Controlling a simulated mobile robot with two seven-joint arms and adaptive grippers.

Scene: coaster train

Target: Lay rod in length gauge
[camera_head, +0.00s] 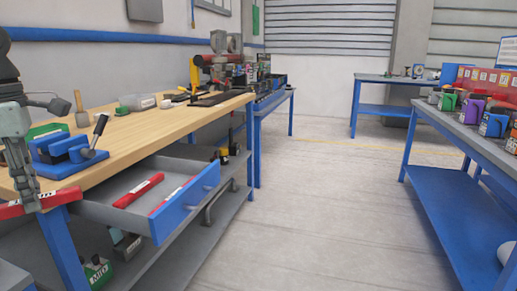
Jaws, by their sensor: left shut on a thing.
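My left gripper (28,203) comes in at the left edge, pointing down, shut on a red rod (62,197) with pale lettering. The rod lies roughly level across the picture, just in front of the bench's near edge; its left end runs to the picture's edge. Two more red rods, one on the left (138,190) and a thinner-looking one on the right (172,194), lie in the open drawer (110,206). I cannot make out which thing is the length gauge. My right gripper is not in view.
A blue vise (62,168) with a lever stands on the wooden bench (140,131), close behind the rod. A mallet (80,110), a clear box (137,102) and machines stand farther back. The blue-fronted drawer juts into the aisle. The floor (310,220) is clear.

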